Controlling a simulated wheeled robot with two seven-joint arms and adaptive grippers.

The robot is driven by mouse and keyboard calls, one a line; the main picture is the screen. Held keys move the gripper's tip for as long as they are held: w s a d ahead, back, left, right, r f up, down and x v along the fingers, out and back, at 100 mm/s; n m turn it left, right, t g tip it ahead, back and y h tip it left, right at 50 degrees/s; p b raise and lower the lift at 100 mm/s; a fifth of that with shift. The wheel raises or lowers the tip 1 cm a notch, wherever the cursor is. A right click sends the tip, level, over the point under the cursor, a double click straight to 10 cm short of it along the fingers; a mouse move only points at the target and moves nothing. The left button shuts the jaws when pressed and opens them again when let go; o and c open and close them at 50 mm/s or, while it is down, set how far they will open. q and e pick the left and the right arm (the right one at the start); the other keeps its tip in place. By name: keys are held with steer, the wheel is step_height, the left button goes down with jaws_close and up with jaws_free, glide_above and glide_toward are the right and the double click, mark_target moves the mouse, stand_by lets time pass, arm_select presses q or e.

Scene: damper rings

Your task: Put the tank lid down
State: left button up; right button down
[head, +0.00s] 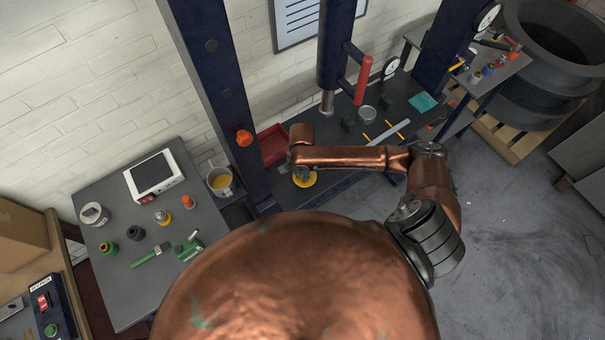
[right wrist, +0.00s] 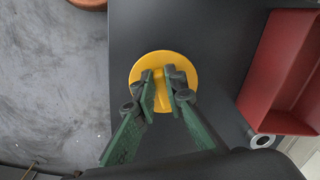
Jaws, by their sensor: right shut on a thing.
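The yellow round tank lid (right wrist: 139,72) has a raised bar across its middle. My right gripper (right wrist: 164,88) is shut on that bar in the right wrist view. In the head view the lid (head: 308,181) shows under my right gripper (head: 301,174), over the near left part of the dark press bench. I cannot tell whether the lid touches the bench top or hangs just above it. My left gripper is not in view.
A red tray (right wrist: 283,62) lies to the right of the lid in the right wrist view, with a small metal ring (right wrist: 261,141) near its corner. A pot with yellow contents (head: 221,182) stands left of the blue press post (head: 222,88). Grey side table (head: 122,290) holds small parts.

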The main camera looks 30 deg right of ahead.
steer(key=shift+f, duration=0.2)
steer(key=shift+f, duration=0.55)
steer(key=shift+f, duration=0.2)
stand_by(0.5)
steer(key=c, duration=1.9)
jaws_free()
steer(key=shift+c, duration=0.2)
steer(key=c, duration=0.4)
steer(key=shift+o, duration=0.2)
